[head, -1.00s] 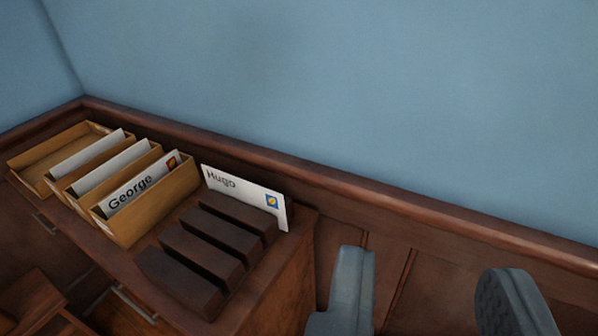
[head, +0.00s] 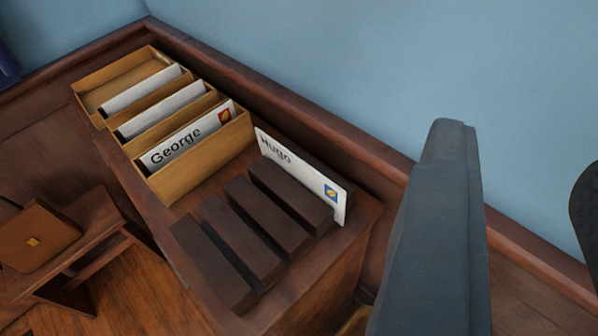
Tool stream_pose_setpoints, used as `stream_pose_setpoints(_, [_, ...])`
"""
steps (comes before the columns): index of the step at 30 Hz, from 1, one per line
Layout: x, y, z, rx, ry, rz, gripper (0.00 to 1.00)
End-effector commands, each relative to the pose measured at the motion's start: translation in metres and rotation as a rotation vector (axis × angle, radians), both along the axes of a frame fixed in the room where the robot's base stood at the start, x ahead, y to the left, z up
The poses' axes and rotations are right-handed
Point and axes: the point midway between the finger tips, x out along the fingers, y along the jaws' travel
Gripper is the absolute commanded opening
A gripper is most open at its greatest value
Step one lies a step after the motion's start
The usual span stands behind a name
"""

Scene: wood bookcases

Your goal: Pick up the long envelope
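A long white envelope marked "Hugo" (head: 301,172), with a blue and yellow stamp, stands on edge in the rearmost slot of a dark slotted wooden rack (head: 262,228) on the cabinet top. A white envelope marked "George" (head: 187,138) stands in a wooden box (head: 202,160) to the left, with other white envelopes in the compartments behind it. My gripper (head: 515,215) is open and empty, to the right of the rack. Its left finger shows large and its right finger is cut off by the frame edge.
The cabinet top (head: 183,255) ends just right of the rack. A blue wall (head: 330,70) with a wooden rail (head: 285,108) runs close behind.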

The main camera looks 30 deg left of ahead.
Motion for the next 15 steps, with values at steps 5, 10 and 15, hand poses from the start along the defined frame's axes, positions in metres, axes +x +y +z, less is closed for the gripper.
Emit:
stream_pose_setpoints(5, [0.013,0.0,-0.008,0.076,0.044,0.006,0.29])
stream_pose_setpoints(10, [0.049,0.004,-0.041,0.315,0.187,0.008,0.29])
stream_pose_setpoints(15, [0.085,0.007,-0.085,0.625,0.379,-0.015,0.29])
